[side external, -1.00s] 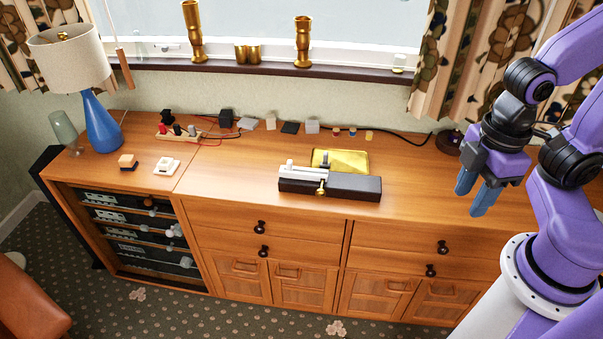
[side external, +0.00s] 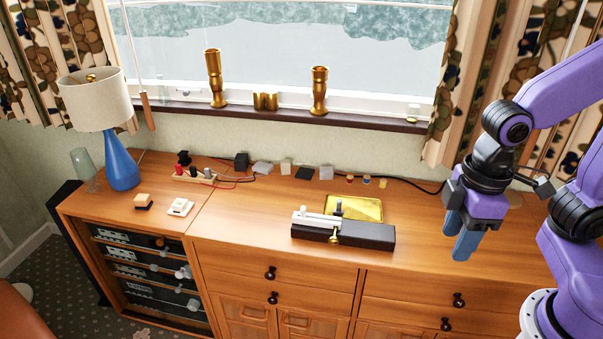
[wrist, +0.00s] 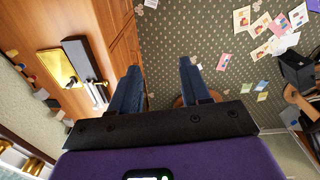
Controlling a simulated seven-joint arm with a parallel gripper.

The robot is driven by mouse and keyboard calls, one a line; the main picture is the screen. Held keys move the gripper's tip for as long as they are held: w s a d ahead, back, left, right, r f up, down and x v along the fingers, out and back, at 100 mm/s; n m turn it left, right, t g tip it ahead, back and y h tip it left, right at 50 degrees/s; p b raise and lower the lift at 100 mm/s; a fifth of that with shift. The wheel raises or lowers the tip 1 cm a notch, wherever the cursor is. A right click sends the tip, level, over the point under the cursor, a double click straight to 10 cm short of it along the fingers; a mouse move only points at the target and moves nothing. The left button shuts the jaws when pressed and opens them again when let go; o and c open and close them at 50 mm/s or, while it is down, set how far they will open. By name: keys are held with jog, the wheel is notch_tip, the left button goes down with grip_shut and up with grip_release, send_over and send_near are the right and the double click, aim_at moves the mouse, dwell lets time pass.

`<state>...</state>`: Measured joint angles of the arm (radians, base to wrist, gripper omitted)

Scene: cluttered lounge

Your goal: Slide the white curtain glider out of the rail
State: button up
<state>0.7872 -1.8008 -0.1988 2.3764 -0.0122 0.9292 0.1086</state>
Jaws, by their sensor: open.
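A dark block (side external: 368,236) lies on the wooden cabinet top, with a pale rail strip (side external: 320,221) along its left part. A small white upright piece (side external: 303,211) stands at the strip's left end; it looks like the glider, but it is too small to be sure. A dark knob and a brass screw sit near the strip's right end. The block also shows in the wrist view (wrist: 84,58), at left. My gripper (side external: 459,240) is open and empty, to the right of the block and apart from it. Its two blue fingers (wrist: 160,70) point downward, spread apart.
A yellow tray (side external: 368,208) lies just behind the block. Small blocks and cables line the wall behind. A blue lamp (side external: 122,165) and a power strip (side external: 195,176) are at left. The cabinet top between block and gripper is clear.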

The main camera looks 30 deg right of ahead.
jog(key=w+a+r+m, duration=0.1)
jog(key=w+a+m, duration=0.45)
jog(key=w, duration=0.65)
jog(key=m+t+h, duration=0.1)
jog(key=m, duration=1.3)
send_over(303, 207)
jog(key=s+a, duration=0.2)
notch_tip(303, 207, down, 6)
jog(key=f, duration=0.5)
jog(key=w+d+f, duration=0.1)
jog(key=f, duration=1.1)
jog(key=shift+w+d+f, duration=0.15)
jog(key=shift+w+d, duration=0.2)
jog(key=shift+d, duration=0.05)
grip_shut()
jog(key=shift+s+d, duration=1.75)
jog(key=shift+s+d, duration=0.1)
